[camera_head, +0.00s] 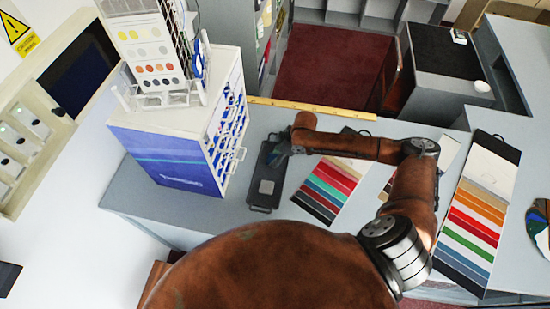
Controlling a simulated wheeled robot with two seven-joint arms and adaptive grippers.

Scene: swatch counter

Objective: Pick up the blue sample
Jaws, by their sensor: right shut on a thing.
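My right arm comes in from the right in copper brown. Its gripper (279,157) points down at a dark grey tray (265,200) on the counter, beside the white cabinet. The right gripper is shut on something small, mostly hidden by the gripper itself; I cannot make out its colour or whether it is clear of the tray. I cannot pick out a separate blue sample with certainty. Blue strips show on the right striped swatch board (467,232). My left gripper is not in view.
A white cabinet (185,165) with a blue front panel and side drawers stands left of the tray. A colour-dot card (150,55) sits in a stand on it. Another striped swatch board (328,190) lies right of the tray. A yellow ruler (312,107) lies along the counter's back edge.

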